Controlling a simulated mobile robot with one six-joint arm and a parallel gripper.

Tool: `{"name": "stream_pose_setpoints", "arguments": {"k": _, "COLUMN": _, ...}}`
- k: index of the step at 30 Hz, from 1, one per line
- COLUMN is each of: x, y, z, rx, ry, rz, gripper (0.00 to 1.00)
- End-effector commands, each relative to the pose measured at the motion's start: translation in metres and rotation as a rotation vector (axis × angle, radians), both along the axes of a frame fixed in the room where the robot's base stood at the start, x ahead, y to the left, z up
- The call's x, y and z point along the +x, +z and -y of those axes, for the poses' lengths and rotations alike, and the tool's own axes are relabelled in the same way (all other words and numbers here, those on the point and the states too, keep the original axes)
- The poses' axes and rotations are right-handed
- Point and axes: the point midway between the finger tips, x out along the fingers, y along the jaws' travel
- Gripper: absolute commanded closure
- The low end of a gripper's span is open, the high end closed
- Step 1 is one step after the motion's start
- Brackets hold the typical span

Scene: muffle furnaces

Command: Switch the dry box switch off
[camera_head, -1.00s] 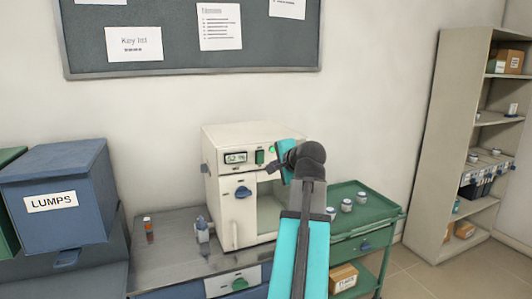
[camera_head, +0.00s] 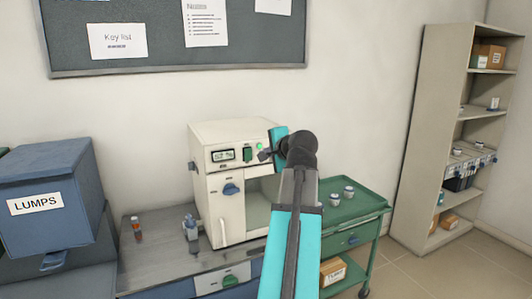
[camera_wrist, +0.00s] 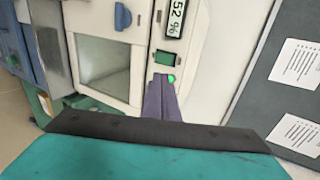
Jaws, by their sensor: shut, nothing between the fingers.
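The dry box (camera_head: 222,190) is a cream cabinet on the grey bench, with a small display (camera_head: 222,155) reading 52 % in the wrist view. Its green switch (camera_head: 247,154) sits right of the display, with a lit green lamp (camera_head: 259,146) beside it. The wrist view also shows the switch (camera_wrist: 166,58) and the lamp (camera_wrist: 171,78). My gripper (camera_wrist: 161,78) is shut and empty. Its tips are in front of the panel by the lamp, close to the switch. I cannot tell whether they touch the panel. In the head view my gripper (camera_head: 264,155) is just right of the switch.
A blue LUMPS bin (camera_head: 60,190) stands at the left. A small bottle (camera_head: 191,228) and a brown vial (camera_head: 137,228) stand on the bench (camera_head: 165,250). A green cart (camera_head: 355,205) with jars is at the right. A shelf unit (camera_head: 425,140) stands farther right.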

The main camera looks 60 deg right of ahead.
Motion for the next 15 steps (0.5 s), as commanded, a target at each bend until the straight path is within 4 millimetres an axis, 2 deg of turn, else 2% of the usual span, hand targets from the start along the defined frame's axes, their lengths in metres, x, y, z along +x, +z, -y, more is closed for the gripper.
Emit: {"name": "stream_pose_setpoints", "arguments": {"k": 15, "x": 0.046, "y": -0.023, "z": 0.035, "rx": 0.001, "ry": 0.001, "rz": -0.001, "gripper": 1.00}}
